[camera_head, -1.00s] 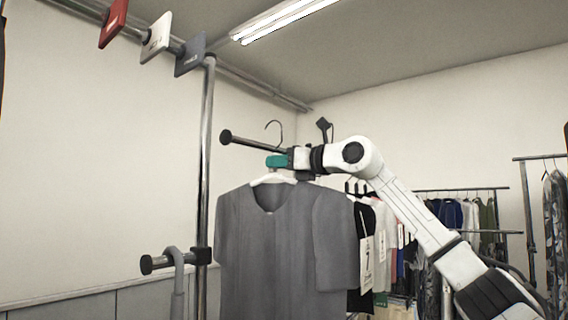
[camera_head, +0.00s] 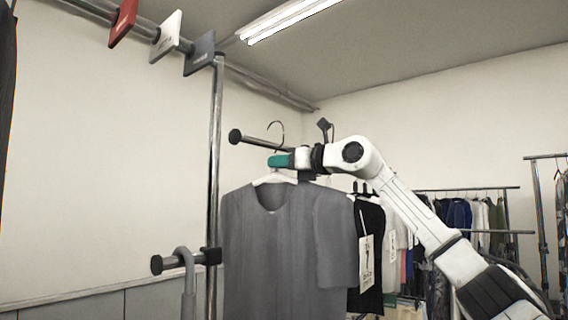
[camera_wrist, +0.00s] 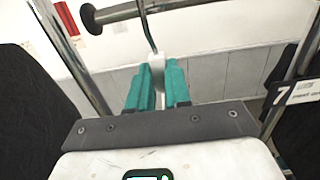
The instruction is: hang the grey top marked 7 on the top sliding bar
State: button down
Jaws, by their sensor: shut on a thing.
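The grey top (camera_head: 285,245) hangs from a white hanger with a dark wire hook (camera_head: 282,133). My gripper (camera_head: 280,161) has teal fingers and is shut on the hanger's neck; in the wrist view the fingers (camera_wrist: 157,88) pinch the white neck (camera_wrist: 154,61). A tag marked 7 (camera_wrist: 297,93) shows at the right of the wrist view. The top sliding bar (camera_head: 256,142), with a black end knob, is level with the hook. In the wrist view the hook wire crosses in front of this bar (camera_wrist: 120,12); whether it is over the bar I cannot tell.
A metal upright (camera_head: 215,150) stands left of the top. A lower bar (camera_head: 175,262) with a grey hook-shaped piece on it juts left. Red, white and grey plates hang on the overhead rail (camera_head: 150,32). Racks of clothes (camera_head: 470,212) stand behind at right.

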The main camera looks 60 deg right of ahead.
jog(key=shift+w+d, duration=0.2)
jog(key=shift+w, duration=1.35)
jog(key=shift+w+d, duration=0.15)
jog(key=shift+w, duration=1.35)
jog(key=shift+w, duration=0.1)
jog(key=shift+f+b, duration=1.2)
jog(key=shift+f, duration=0.35)
jog(key=c, duration=1)
grip_release()
jog(key=s+b, duration=0.1)
jog(key=s, duration=0.2)
jog(key=s+a+b, duration=0.1)
jog(key=s+b, duration=0.1)
jog(key=s, duration=0.2)
jog(key=s+b, duration=0.1)
jog(key=s, duration=0.2)
jog(key=shift+s+a+f+b, duration=0.15)
jog(key=shift+s+f+b, duration=0.1)
jog(key=shift+s+b, duration=0.15)
